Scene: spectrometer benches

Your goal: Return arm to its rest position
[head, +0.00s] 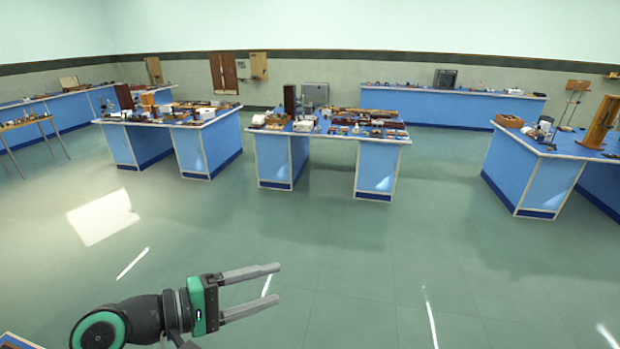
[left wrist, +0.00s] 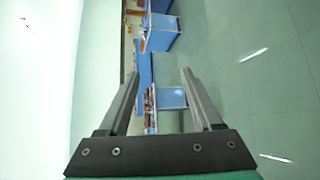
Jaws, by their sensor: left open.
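My left gripper (head: 279,282) comes in from the lower left in the head view, over bare green floor. Its two grey fingers are parallel, spread apart and empty, and point to the right. In the left wrist view the same open fingers (left wrist: 160,72) frame distant blue benches, which appear turned on their side. Nothing is between the fingers and nothing touches them. My right gripper is not in either view.
Blue benches with instruments stand well beyond the gripper: one in the middle (head: 270,160), one at left (head: 190,150), one at right (head: 520,175) and a long one (head: 420,108) at the back. The green floor (head: 350,240) between is clear. A bench corner (head: 15,341) shows at bottom left.

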